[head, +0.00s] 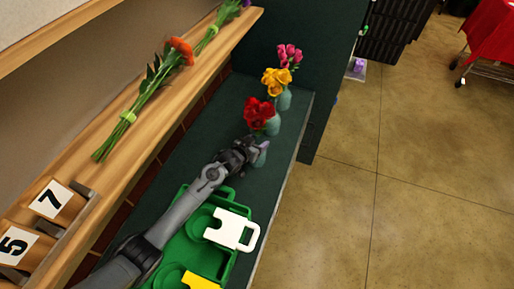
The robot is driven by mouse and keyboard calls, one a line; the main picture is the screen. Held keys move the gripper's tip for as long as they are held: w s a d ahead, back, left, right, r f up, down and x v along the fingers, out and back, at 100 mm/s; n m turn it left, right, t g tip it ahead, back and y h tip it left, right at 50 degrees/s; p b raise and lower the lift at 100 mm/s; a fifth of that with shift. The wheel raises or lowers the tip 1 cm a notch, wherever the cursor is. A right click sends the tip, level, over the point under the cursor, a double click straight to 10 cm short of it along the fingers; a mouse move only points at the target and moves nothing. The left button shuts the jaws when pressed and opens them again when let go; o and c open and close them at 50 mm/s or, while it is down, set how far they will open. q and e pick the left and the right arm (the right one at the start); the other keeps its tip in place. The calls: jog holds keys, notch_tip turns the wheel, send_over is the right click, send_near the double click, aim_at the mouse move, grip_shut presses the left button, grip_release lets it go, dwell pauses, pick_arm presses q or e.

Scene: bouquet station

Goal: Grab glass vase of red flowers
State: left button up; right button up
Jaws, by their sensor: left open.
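The red flowers (259,114) stand in a pale blue-green glass vase (262,157) on the dark green counter. They are the nearest of three bouquets in a row. My left gripper (254,151) is open at the near left side of this vase, just below the red blooms. Gripper and wrist hide part of the vase, and I cannot tell whether the fingers touch it. My right gripper is not in view.
Vases with yellow flowers (276,82) and pink flowers (288,55) stand close behind. A green tray (243,264) with a white-handled item (232,229) lies nearer. A wooden shelf (165,108) with loose stems runs along the left. Floor lies open at right.

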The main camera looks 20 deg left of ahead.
pick_arm(q)
jog(key=shift+c, duration=0.4)
grip_shut()
jog(key=shift+r, duration=0.15)
jog(key=shift+r, duration=0.1)
